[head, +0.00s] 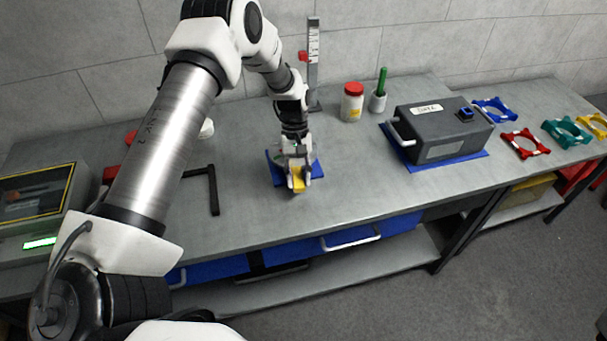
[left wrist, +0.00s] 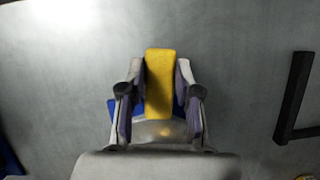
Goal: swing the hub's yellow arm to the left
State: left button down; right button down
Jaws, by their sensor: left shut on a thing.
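The hub's yellow arm (head: 297,180) shows between the fingers of my left gripper (head: 297,176), above a blue base (head: 275,169) on the bench. In the left wrist view the yellow arm (left wrist: 159,83) stands between the two fingertips of my left gripper (left wrist: 159,90), which is shut on it. The wrist view shows the yellow arm reaching beyond the fingertips. A corner of the blue base (left wrist: 112,108) shows beside the left finger. My right gripper is not in view.
A black angled bracket (head: 213,190) lies left of the hub. A red-lidded jar (head: 352,102), a cup with a green item (head: 378,101) and a grey case (head: 437,130) stand to the right. The bench front before the hub is clear.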

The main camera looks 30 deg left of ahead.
pick_arm(q)
jog(key=shift+s+a+m, duration=0.35)
jog(key=shift+m, duration=0.05)
jog(key=a+m, duration=0.2)
jog(key=s+a+m+y+p, duration=0.1)
jog(key=a+m, duration=0.1)
jog(key=s+a+m+g+y, duration=0.1)
jog(key=a+m, duration=0.1)
jog(key=shift+s+f, duration=0.1)
jog(key=shift+s, duration=0.15)
jog(key=a+m+y, duration=0.1)
jog(key=a+m, duration=0.1)
jog(key=a+m+y, duration=0.1)
jog(key=a+m, duration=0.1)
jog(key=w+a+m, duration=0.1)
jog(key=a+m, duration=0.1)
jog(key=shift+a+y+p, duration=0.2)
jog(key=shift+y+p, duration=0.1)
jog(key=shift+y, duration=0.1)
jog(key=shift+w+a+m+t+y, duration=0.25)
jog(key=shift+w+a+m, duration=0.15)
jog(key=shift+a+m, duration=0.35)
jog(key=shift+w+a+m+t+y, duration=0.15)
jog(key=shift+w+a+m+y, duration=0.15)
jog(key=shift+a+m, duration=0.45)
jog(key=shift+d, duration=0.2)
